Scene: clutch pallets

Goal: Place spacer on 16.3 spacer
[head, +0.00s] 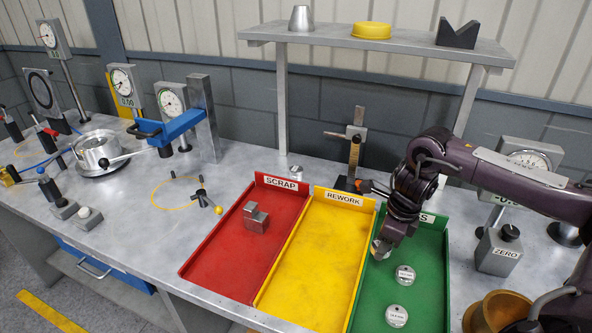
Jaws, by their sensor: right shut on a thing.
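My right gripper (383,247) reaches in from the right and is shut on a pale round spacer (377,251) over the back left part of the green tray (430,298). The held spacer is mostly hidden by the gripper, and I cannot tell how far above the tray floor it is. Two round metal spacers with white labels lie in the green tray: one (405,274) in the middle, close to the gripper, and one (397,316) nearer the front. They are apart from each other. Their labels are too small to read. My left gripper is not in view.
Left of the green tray are the yellow REWORK tray (318,255), empty, and the red SCRAP tray (225,255) holding a grey block (256,218). A gauge stand (353,150) rises behind the trays. A ZERO block (498,250) and a brass-coloured bowl (497,308) stand right.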

